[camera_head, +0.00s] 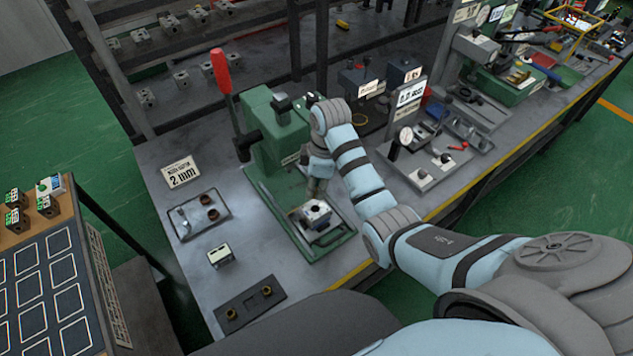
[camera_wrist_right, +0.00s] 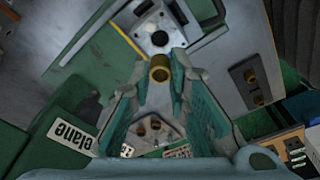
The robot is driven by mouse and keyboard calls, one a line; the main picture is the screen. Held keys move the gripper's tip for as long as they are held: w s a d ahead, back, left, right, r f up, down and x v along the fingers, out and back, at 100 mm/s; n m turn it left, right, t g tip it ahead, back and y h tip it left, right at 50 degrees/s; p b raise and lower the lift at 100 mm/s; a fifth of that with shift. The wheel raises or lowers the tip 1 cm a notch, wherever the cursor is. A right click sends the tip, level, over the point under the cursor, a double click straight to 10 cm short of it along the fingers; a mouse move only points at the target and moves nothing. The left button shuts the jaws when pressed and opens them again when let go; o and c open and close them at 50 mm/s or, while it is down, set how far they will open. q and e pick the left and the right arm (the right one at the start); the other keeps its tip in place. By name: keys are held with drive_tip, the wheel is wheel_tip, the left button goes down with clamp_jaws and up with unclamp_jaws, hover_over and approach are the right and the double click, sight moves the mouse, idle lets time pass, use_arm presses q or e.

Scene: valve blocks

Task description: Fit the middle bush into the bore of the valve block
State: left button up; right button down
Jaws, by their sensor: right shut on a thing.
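The valve block (camera_head: 316,212), a pale metal block with a dark round bore in its top, sits on the base of the green press. It also shows at the top of the right wrist view (camera_wrist_right: 152,22). My right gripper (camera_head: 316,188) points down over the block. In the right wrist view its fingertips are closed on the brass middle bush (camera_wrist_right: 159,68). The bush appears just short of the bore in that view, apart from the block; its exact height is unclear. The bush is hard to make out in the head view. My left gripper is not in view.
The dark bush holder (camera_head: 250,304) carries two brass bushes, with an empty place between them. A tray (camera_head: 187,228) with brown rings and a small labelled block (camera_head: 221,255) stand left of the press. The press's red-handled lever (camera_head: 222,72) rises beside its green body (camera_head: 272,130).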

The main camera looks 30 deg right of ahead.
sight(316, 210)
drive_tip(key=shift+w+a+f, duration=0.1)
drive_tip(key=shift+w+f, duration=0.05)
drive_tip(key=shift+f, duration=0.2)
drive_tip(key=shift+f+b, duration=0.3)
drive_tip(key=shift+f, duration=0.05)
drive_tip(key=f, duration=0.1)
drive_tip(key=f+b, duration=0.1)
drive_tip(key=f, duration=0.1)
drive_tip(key=shift+s, duration=0.2)
drive_tip(key=shift+w+f+b, duration=0.1)
drive_tip(key=shift+f+b, duration=0.3)
drive_tip(key=shift+f, duration=0.2)
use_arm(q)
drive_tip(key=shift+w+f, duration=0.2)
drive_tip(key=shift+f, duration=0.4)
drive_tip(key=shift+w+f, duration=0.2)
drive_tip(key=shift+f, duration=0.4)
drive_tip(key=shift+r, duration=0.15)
use_arm(e)
drive_tip(key=shift+r, duration=0.1)
drive_tip(key=shift+p, duration=0.35)
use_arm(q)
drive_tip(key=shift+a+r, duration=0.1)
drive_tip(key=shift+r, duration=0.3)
